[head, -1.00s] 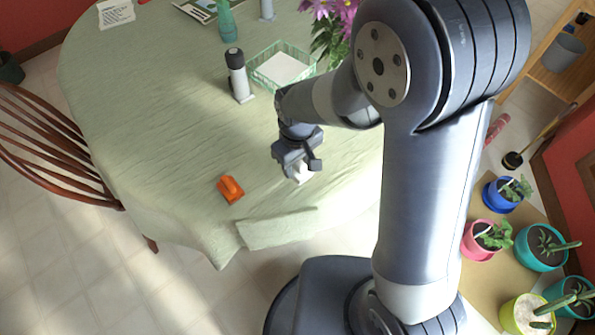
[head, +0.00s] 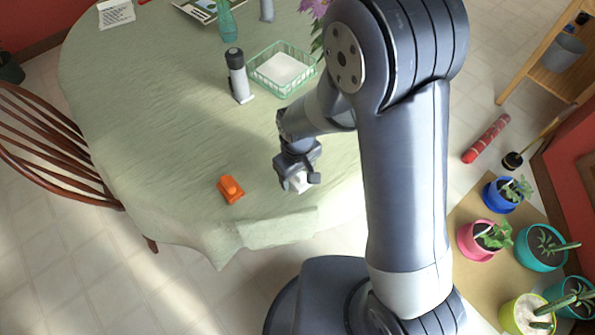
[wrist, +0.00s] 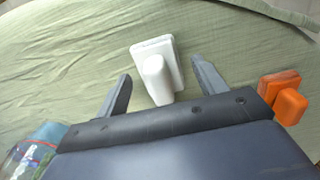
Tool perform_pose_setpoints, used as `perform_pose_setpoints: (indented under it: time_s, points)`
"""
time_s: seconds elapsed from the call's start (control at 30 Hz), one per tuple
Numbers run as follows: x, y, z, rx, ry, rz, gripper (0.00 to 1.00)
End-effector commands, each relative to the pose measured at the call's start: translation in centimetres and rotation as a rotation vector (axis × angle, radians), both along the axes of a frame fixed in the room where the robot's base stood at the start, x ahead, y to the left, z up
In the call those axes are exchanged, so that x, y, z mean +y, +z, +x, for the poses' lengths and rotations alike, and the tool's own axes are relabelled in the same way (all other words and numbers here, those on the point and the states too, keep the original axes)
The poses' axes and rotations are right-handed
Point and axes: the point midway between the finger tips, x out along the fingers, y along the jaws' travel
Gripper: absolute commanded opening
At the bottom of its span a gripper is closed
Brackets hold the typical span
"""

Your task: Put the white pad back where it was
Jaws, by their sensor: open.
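The white pad (wrist: 172,50), a flat square plate with a rounded white handle, lies on the green tablecloth near the table's front edge. In the head view, the white pad (head: 300,183) is mostly hidden by my gripper (head: 299,177). In the wrist view, my gripper (wrist: 161,68) is open, with one finger on each side of the handle and visible gaps between. An orange pad (head: 230,189) of similar shape lies to the left on the cloth; it is at the right in the wrist view (wrist: 286,98).
A green basket (head: 262,82) with a white sheet-like thing inside stands farther back. The table's left middle is clear.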

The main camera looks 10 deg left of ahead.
Motion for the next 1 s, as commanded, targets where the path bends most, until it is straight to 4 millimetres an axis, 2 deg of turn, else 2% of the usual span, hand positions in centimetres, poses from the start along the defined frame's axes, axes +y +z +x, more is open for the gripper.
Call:
perform_pose_setpoints:
  time_s: [0.23,0.37,0.8,1.0]
  points:
    - [0.0,0.2,0.0,-0.001,0.0,0.001,0.67]
    - [0.1,1.3,0.1,-0.003,0.0,0.002,0.67]
    - [0.0,9.5,0.1,-0.004,0.0,0.003,0.67]
    - [0.0,11.7,0.0,-0.002,0.0,0.001,0.67]
